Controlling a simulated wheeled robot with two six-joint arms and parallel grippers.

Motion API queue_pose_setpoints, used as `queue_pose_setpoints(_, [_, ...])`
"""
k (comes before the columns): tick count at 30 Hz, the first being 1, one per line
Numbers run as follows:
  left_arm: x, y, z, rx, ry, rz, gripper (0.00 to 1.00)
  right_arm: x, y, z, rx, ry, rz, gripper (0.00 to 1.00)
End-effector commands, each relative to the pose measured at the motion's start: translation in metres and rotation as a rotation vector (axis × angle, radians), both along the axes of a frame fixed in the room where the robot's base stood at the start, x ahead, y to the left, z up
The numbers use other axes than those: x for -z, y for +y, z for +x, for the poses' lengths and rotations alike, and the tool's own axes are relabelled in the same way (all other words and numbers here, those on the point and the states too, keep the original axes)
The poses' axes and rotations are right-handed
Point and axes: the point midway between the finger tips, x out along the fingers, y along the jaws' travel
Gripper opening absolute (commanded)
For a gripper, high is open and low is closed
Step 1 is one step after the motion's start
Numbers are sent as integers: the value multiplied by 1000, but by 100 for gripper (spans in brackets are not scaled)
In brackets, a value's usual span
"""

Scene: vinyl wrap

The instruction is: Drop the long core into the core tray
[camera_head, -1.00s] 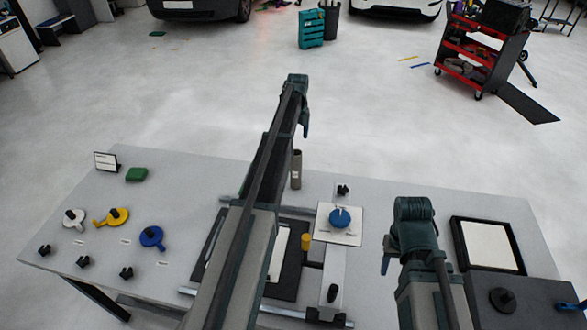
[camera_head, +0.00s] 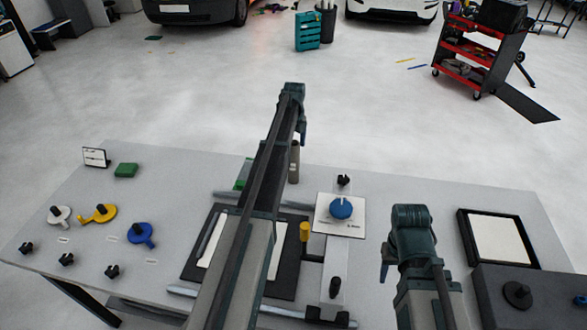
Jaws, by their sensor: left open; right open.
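A brownish-grey upright cylinder, likely the long core (camera_head: 294,164), stands at the table's far side, partly hidden by my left arm. My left gripper (camera_head: 301,135) reaches over the table, open, its tip just above the cylinder's top in the picture. I cannot tell whether they touch. A black-rimmed tray with a white floor, likely the core tray (camera_head: 466,236), lies at the right of the table and looks empty. My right gripper (camera_head: 386,262) is open and empty, left of this tray. My arms hide part of the table middle.
A black mat with a white sheet (camera_head: 195,262) lies under my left arm. A blue knob (camera_head: 341,207) on a white plate and a yellow cylinder (camera_head: 305,232) stand beside it. A dark box (camera_head: 540,295) is at front right. Colored discs (camera_head: 141,235) lie at left.

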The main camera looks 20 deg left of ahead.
Motion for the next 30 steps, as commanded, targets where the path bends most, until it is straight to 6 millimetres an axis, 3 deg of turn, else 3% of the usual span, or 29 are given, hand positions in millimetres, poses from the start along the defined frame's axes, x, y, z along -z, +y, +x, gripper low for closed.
queue_pose_setpoints(7, [8,1,0,0,0,0,95,8,0,0,-1,0,0,50])
queue_pose_setpoints(18, [50,5,0,0,0,0,95,50,0,0,-2,0,-1,50])
queue_pose_setpoints(27, [51,5,0,0,0,0,95,51,0,0,-1,0,0,50])
queue_pose_setpoints(30, [51,5,0,0,0,0,79,51,0,0,-1,0,0,50])
